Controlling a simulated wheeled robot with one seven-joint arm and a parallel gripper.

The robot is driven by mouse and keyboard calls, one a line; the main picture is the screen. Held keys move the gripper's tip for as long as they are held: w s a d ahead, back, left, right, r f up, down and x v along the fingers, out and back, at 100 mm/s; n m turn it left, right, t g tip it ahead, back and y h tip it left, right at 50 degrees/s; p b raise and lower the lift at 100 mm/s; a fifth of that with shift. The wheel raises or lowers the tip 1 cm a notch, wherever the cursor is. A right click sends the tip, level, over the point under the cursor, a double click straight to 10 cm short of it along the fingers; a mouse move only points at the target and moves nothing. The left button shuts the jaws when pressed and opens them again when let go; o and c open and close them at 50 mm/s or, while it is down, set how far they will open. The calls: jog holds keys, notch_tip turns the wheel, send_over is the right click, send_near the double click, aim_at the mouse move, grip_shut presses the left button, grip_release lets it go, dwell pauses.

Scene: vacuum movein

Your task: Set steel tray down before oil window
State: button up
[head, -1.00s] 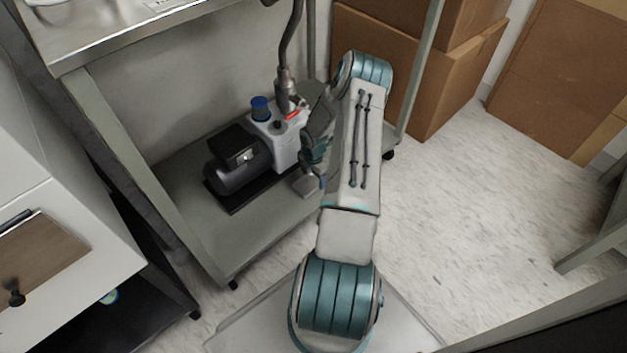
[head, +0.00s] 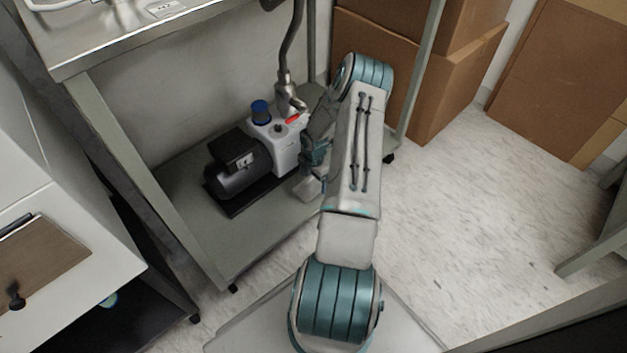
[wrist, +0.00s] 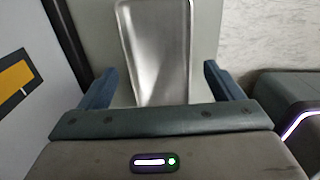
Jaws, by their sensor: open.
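The steel tray (head: 309,189) is a small, shiny rectangular tray at the right front of the pump (head: 238,165), over the grey lower shelf (head: 215,235). In the wrist view the tray (wrist: 156,45) lies lengthwise ahead of my gripper (wrist: 161,84), its near end between the two blue fingers. The fingers are wide apart, with a gap on both sides of the tray. In the head view my gripper (head: 318,172) is just above the tray, partly hidden by my arm. The pump has a black motor and a white oil case (head: 283,148); I cannot make out its oil window.
A hose (head: 290,50) rises from the pump's top, near a blue cap (head: 260,110). Shelf posts stand at left and right. Cardboard boxes (head: 420,75) stand behind at right. A white drawer cabinet (head: 70,235) is at left. The floor (head: 450,220) at right is clear.

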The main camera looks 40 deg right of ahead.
aim_at(314, 187)
notch_tip(314, 187, up, 11)
jog(key=p, duration=0.3)
jog(key=shift+f+p, duration=0.15)
jog(key=shift+p, duration=0.15)
